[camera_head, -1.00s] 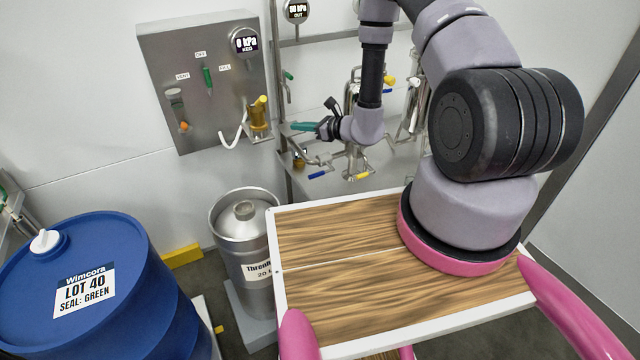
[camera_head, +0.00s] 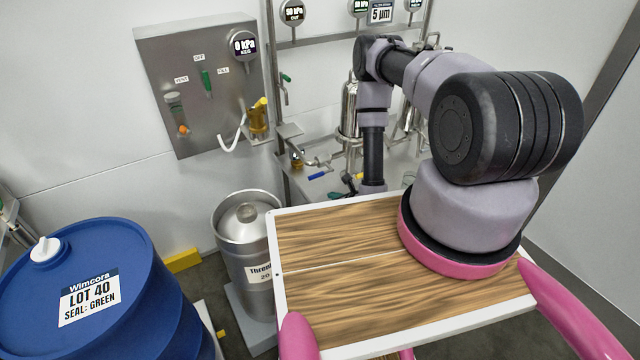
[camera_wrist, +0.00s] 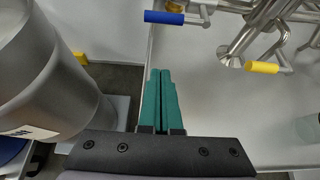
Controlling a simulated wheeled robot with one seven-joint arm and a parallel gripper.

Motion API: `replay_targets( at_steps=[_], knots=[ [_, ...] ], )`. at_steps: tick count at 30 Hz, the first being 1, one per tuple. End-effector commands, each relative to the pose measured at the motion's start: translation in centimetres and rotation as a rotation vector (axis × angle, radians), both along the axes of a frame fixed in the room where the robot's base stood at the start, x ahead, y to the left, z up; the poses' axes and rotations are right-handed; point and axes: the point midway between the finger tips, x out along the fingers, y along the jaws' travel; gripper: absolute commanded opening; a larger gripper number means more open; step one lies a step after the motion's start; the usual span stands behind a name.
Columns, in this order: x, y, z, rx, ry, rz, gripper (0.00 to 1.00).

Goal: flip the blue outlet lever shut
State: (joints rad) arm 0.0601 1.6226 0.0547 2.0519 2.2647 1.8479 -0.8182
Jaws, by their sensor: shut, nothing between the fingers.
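The blue lever (camera_head: 317,175) sticks out sideways to the left from the steel piping low on the stand. In the wrist view its blue handle (camera_wrist: 164,17) lies across the top, left of its steel stem. My gripper (camera_wrist: 160,72) has two green fingers lying side by side, shut and empty. In the wrist view the fingertips point toward the blue handle, with a clear gap between them.
A yellow-handled lever (camera_wrist: 262,67) sits to the right of the blue one in the wrist view. A steel keg (camera_head: 246,240) stands left of the stand, and a blue drum (camera_head: 100,290) is farther left. The steel tabletop (camera_wrist: 205,110) beside my fingers is bare.

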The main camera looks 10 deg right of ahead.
Motion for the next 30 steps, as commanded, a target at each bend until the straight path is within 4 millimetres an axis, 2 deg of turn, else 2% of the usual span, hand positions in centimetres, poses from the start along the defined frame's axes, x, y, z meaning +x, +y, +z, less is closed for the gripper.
replay_targets(
  at_steps=[5, 8, 21, 24, 30],
  knots=[
    [0.6, 0.2, -0.3, 0.001, -0.002, 0.000, 0.00],
    [1.7, 0.6, -1.0, 0.000, -0.003, 0.002, 0.00],
    [8.6, 2.8, -5.2, 0.001, -0.003, 0.001, 0.00],
    [8.7, 2.8, -3.2, 0.000, -0.002, 0.001, 0.00],
    [8.9, 2.9, -1.5, 0.001, -0.001, 0.001, 0.00]
  ],
)
